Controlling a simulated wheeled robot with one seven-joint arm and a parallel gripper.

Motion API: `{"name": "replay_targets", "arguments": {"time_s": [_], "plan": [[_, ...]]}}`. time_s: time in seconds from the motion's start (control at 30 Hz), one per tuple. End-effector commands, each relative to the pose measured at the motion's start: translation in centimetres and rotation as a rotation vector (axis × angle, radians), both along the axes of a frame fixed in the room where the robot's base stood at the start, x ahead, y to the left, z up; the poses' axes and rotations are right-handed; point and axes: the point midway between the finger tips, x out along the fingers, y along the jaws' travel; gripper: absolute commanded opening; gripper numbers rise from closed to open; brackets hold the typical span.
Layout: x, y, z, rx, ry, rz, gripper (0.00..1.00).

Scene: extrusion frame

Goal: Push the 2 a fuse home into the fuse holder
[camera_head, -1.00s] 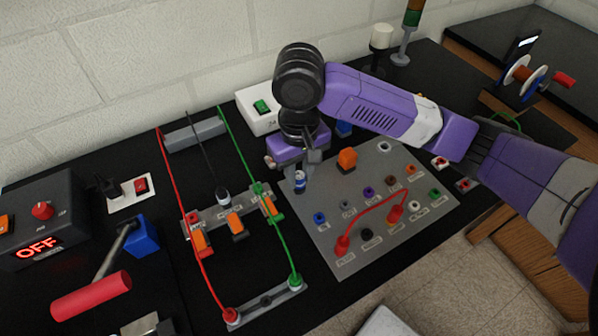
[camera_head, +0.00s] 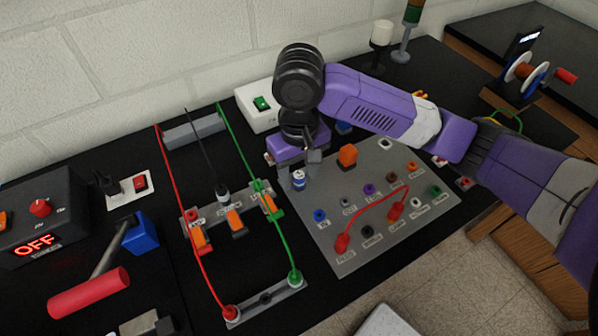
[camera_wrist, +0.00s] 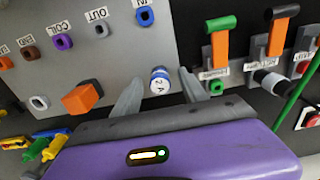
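The 2 A fuse (camera_head: 299,180) is a small white cylinder with blue bands, upright at the left part of the grey panel (camera_head: 345,262). In the wrist view the fuse (camera_wrist: 160,80) shows its 2 A label between my two fingers, with a gap on each side. My gripper (camera_head: 299,168) is open, its fingers on either side of the fuse. It also shows in the wrist view (camera_wrist: 162,77). The fuse holder is hidden beneath the fuse and gripper, so I cannot tell how deep the fuse sits.
An orange switch (camera_head: 347,155) stands right of the fuse. Several coloured sockets and a red lead (camera_head: 372,209) lie nearer on the panel. A terminal block with orange levers (camera_head: 236,221) and red and green wires is to the left.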

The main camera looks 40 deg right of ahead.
Motion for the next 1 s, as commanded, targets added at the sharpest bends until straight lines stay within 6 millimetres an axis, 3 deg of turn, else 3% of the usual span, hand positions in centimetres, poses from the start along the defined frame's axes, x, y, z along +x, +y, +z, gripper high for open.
{"name": "replay_targets", "arguments": {"time_s": [0.33, 0.7, 1.0], "plan": [[0.0, 0.0, 0.5, 0.0, -0.001, 0.001, 0.5], [0.1, -0.1, 6.2, -0.004, -0.002, 0.003, 0.5], [0.0, 0.0, 7.8, 0.0, 0.0, 0.001, 0.5]]}}
